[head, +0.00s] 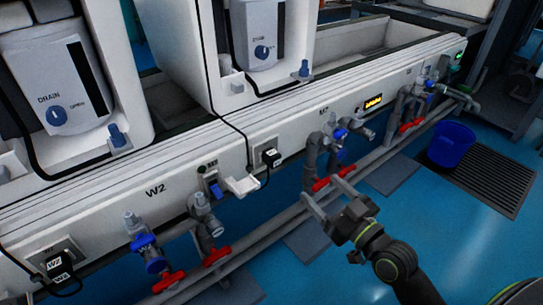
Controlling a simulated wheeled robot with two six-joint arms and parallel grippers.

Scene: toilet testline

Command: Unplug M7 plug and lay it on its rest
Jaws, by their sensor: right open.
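A black plug (271,157) with a small white label sits in a socket on the white bench front, right of centre; the label is too small to read surely. A black cord runs from it. A small white shelf (241,185), likely the rest, juts out left of the plug and looks empty. My right gripper (320,190) is open and empty, below and to the right of the plug and apart from it. Its fingers overlap the pipes and red handles in the picture; I cannot tell whether they touch. My left gripper is not in view.
Grey pipes with blue valves (147,243) and red handles (217,256) run along the bench front. Another black plug (58,265) sits at lower left. A blue bucket (452,144) stands at right.

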